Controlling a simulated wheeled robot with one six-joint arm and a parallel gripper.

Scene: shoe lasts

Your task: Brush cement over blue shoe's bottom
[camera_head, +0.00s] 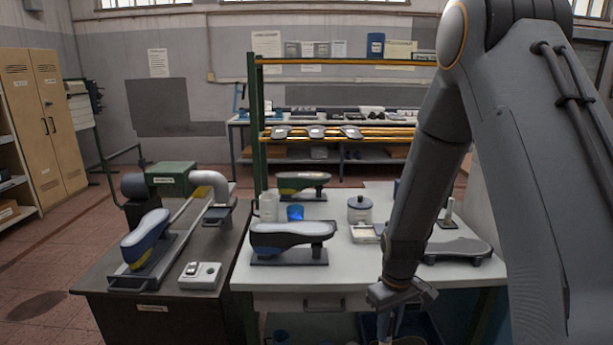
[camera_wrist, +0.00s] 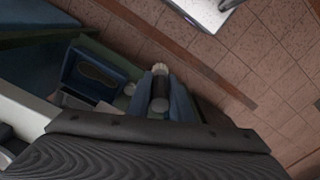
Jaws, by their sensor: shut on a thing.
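A blue shoe (camera_head: 146,245) with a yellow patch sits sole up and tilted on a stand on the dark bench at the left in the head view. Its grey bottom (camera_head: 150,224) faces up. My gripper (camera_head: 388,322) hangs low at the front edge of the white table, well to the right of the shoe. In the wrist view my gripper (camera_wrist: 163,92) is shut on what looks like a brush (camera_wrist: 160,69) with pale bristles.
The white table (camera_head: 340,275) also bears a dark shoe (camera_head: 290,236) sole up, a green shoe (camera_head: 302,182), a blue cup (camera_head: 295,212) and a grey plate (camera_head: 458,249). A switch box (camera_head: 200,275) lies on the dark bench (camera_head: 108,280). Blue bins (camera_wrist: 85,75) show below my gripper.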

